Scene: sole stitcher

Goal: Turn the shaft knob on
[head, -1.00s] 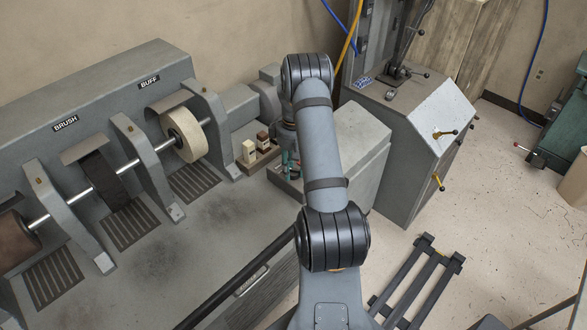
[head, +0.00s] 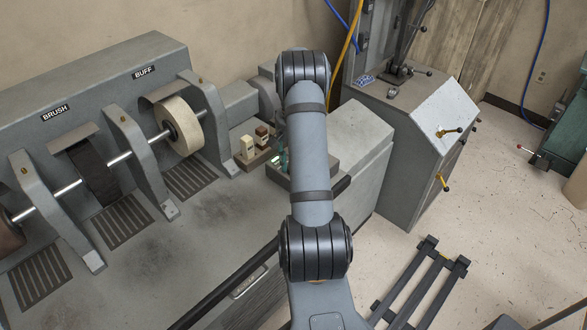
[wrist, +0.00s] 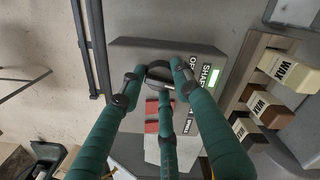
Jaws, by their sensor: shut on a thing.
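The round dark shaft knob (wrist: 158,71) sits on a grey control panel (wrist: 135,52) in the wrist view. A label beside it is partly hidden and seems to read SHAFT. A green light (wrist: 214,77) glows next to the label. My gripper (wrist: 157,82) has its green fingers closed around the knob, with fingertips on both sides of it and one below. Two red buttons (wrist: 152,127) lie below the knob, partly behind the fingers. In the head view my arm hides the knob, and only a bit of the green fingers (head: 283,159) shows.
Several wax blocks (wrist: 265,106) stand in a tray right beside the panel. The finishing machine's shaft (head: 120,158) with its buff wheel (head: 181,126) lies to the left. A grey cabinet with levers (head: 415,140) stands to the right. The floor at the right is mostly open.

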